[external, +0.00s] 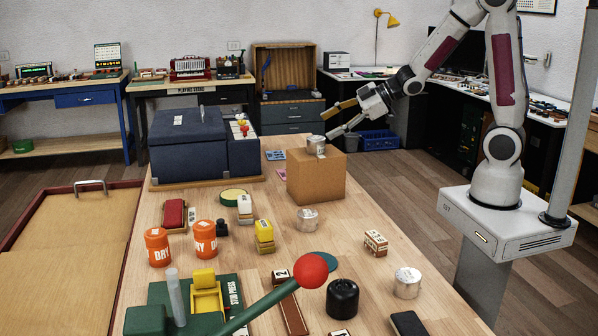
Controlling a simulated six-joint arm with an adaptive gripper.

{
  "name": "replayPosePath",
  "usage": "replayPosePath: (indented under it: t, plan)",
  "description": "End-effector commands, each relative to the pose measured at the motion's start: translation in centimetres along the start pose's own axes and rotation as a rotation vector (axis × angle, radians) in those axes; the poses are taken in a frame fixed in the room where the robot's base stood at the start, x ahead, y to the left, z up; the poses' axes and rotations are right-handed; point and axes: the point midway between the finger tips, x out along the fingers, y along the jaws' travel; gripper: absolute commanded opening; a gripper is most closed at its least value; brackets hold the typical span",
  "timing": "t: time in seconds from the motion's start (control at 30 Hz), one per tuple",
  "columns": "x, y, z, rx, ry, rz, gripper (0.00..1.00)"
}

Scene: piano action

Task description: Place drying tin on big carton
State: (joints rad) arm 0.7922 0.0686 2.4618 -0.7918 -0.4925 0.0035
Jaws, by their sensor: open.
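The big carton (316,181) is a plain brown box standing on the wooden bench. A small silver tin (316,146) with a pale label sits upright on its top; the label is too small to read. My gripper (338,119) is open, with its fingers spread just right of and above this tin. The lower finger is close to the tin; I cannot tell if it touches. Two orange tins with "DRY" lettering, one at the left (158,249) and one beside it (205,240), stand on the bench at front left.
Other silver tins stand on the bench, one before the carton (307,220) and one at right (407,284). A dark blue case (190,147) stands behind left. A green press with a red-knobbed lever (311,270) fills the front. Bare bench lies right of the carton.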

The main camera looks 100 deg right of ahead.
Motion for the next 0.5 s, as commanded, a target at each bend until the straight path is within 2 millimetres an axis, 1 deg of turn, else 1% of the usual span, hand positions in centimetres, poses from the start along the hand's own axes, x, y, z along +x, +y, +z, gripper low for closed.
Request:
replayPosePath:
  t: [0.03,0.2,0.37,0.5]
  plan:
    - [-0.6,-0.4,-0.9,-0.005,-0.011,0.008,0.57]
    - [-2.8,-1.7,-2.5,0.011,-0.069,0.032,0.57]
    - [-5.3,-3.4,-3.7,0.039,-0.120,0.037,0.57]
    - [-7.8,-5.3,-4.3,0.070,-0.162,0.025,0.57]
